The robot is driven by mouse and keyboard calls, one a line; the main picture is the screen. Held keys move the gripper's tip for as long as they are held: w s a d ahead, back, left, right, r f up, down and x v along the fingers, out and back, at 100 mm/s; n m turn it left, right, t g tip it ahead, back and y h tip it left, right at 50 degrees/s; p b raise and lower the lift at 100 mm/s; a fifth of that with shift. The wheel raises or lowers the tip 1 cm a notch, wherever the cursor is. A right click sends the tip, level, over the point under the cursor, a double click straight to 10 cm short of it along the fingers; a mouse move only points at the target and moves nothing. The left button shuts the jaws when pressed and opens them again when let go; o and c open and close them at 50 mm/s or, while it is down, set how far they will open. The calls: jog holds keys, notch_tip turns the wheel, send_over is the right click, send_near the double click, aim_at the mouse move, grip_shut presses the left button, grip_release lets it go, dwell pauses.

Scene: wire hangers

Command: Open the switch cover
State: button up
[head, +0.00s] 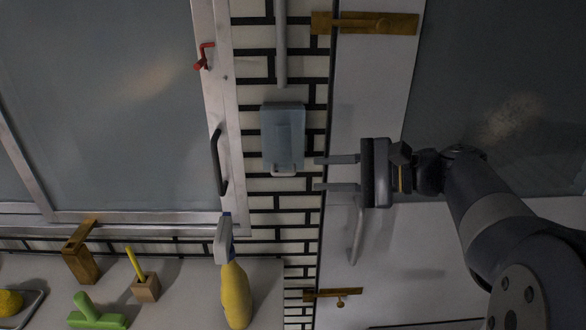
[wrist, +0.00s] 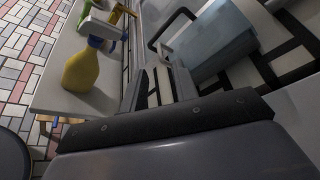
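The switch cover (head: 283,132) is a blue-grey box on the tiled wall strip, in the middle of the head view. It looks shut, with a pale lip (head: 284,173) at its lower end. In the wrist view the cover (wrist: 216,36) shows as a pale blue box at the top. My gripper (head: 318,174) is open and empty, its two fingers pointing left toward the lower end of the cover. The fingertips look apart from the cover with a small gap; the exact depth is hard to tell.
A grey conduit (head: 281,50) runs up from the cover. A window with a dark handle (head: 217,163) is at left. A white door with a handle (head: 356,235) and brass hinges (head: 370,23) lies behind my gripper. A yellow spray bottle (head: 236,292) stands on the counter below.

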aim_at(289, 175)
jog(key=p+x, duration=0.1)
jog(key=x, duration=0.6)
jog(key=shift+a, duration=0.25)
jog(key=shift+c, duration=0.4)
jog(key=shift+f, duration=0.1)
grip_shut()
